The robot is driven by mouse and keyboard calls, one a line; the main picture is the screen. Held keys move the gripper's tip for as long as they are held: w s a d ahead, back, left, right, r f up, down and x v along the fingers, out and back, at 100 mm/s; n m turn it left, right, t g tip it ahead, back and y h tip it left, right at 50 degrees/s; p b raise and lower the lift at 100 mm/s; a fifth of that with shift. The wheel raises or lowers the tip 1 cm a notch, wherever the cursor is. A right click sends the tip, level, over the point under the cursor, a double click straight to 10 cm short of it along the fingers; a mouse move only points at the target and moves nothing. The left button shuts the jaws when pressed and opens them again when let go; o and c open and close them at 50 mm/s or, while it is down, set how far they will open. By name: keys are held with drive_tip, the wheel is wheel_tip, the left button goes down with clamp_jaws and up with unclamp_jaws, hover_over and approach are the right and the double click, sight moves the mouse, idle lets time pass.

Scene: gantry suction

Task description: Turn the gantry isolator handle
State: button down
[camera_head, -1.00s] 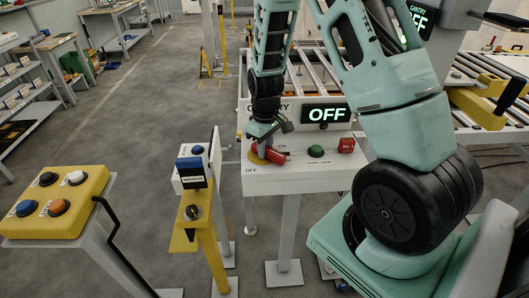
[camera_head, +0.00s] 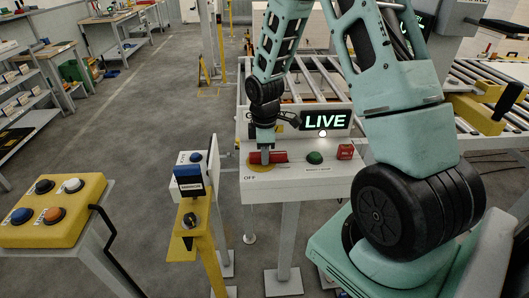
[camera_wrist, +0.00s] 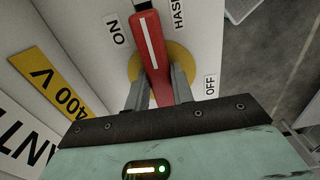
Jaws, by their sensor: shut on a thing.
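The red isolator handle (camera_head: 274,157) lies level, its free end pointing right, on the sloping white gantry panel (camera_head: 330,186). In the wrist view the handle (camera_wrist: 151,45) has a white stripe and turns on a yellow disc (camera_wrist: 188,58). It points up the picture, its end by the ON label (camera_wrist: 115,33); the OFF label (camera_wrist: 210,86) is at lower right. My gripper (camera_head: 265,151) reaches down onto the handle from above; in the wrist view its fingers (camera_wrist: 159,84) are shut on either side of it. The panel display (camera_head: 325,121) reads LIVE.
A green button (camera_head: 314,157) and a red block (camera_head: 345,152) sit right of the handle on the panel. A yellow post with a blue-topped box (camera_head: 190,170) stands to the left. A yellow button box (camera_head: 52,208) is further left. Roller conveyors lie behind.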

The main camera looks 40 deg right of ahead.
idle(0.5)
drive_tip(key=c, duration=1.2)
unclamp_jaws()
wheel_tip(320, 180, up, 18)
drive_tip(key=b, duration=0.2)
drive_tip(key=shift+f, duration=0.25)
drive_tip(key=s+a+f+b, duration=0.15)
drive_tip(key=s+a, duration=0.25)
drive_tip(key=a, duration=0.6)
drive_tip(key=s+a+f+b, duration=0.1)
drive_tip(key=s+a+f, duration=0.15)
drive_tip(key=a, duration=0.65)
drive_tip(key=s+a+f+m, duration=0.1)
drive_tip(key=s+a, duration=0.3)
drive_tip(key=s, duration=0.4)
drive_tip(key=s+a+f+m, duration=0.1)
drive_tip(key=s+a+f, duration=0.1)
drive_tip(key=s+a, duration=0.3)
drive_tip(key=s+b, duration=0.1)
drive_tip(key=s, duration=0.2)
drive_tip(key=shift+a+m+y, duration=0.3)
